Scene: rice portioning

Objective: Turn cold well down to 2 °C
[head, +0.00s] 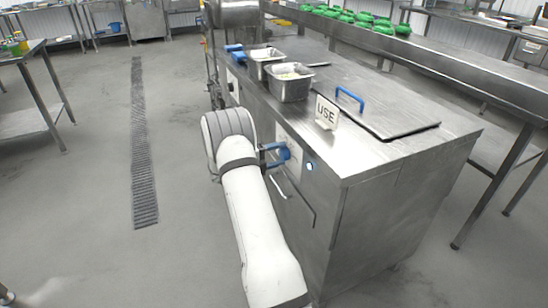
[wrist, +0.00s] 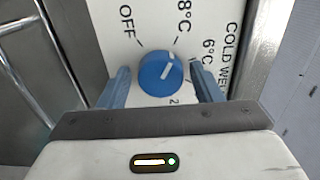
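The cold well dial is a round blue knob (wrist: 161,74) with a white pointer line, on a pale panel (wrist: 150,22) marked OFF, 8°C, 6°C and a partly hidden 2. The pointer slants up and right, towards the 8°C and 6°C side; I cannot tell the exact setting. My gripper (wrist: 160,70) is open, with one blue finger on each side of the knob and a gap visible on both sides. In the head view my gripper (head: 277,154) is at the front of the steel counter (head: 365,170) and hides the knob.
A bar handle (head: 298,205) is on the counter front below my gripper. On top are two steel pans (head: 290,88), a USE sign (head: 326,112) and a lid with a blue handle (head: 385,117). A glowing round button (head: 309,166) is right of my gripper.

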